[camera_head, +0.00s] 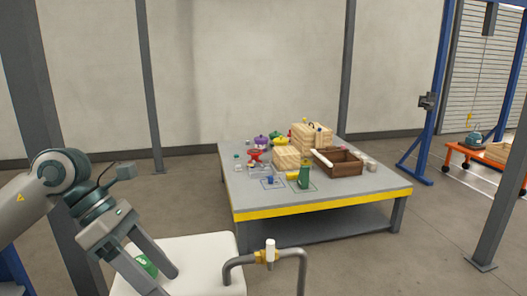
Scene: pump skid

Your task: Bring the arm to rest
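My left arm comes in from the left, and its gripper (167,284) points down and to the right over a white surface (212,262). Its two fingers are spread well apart. A small green patch (146,264) shows in the gap between them; I cannot tell whether it lies on the white surface or touches the fingers. The tip of the nearer finger is cut off by the bottom edge. My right gripper is not in view.
A grey pipe with a yellow fitting and white handle (270,250) stands right of the white surface. Beyond is a yellow-edged table (240,195) bearing a brown crate (345,169), a green bottle (304,176) and wooden boxes (311,136). An orange cart (465,151) stands far right.

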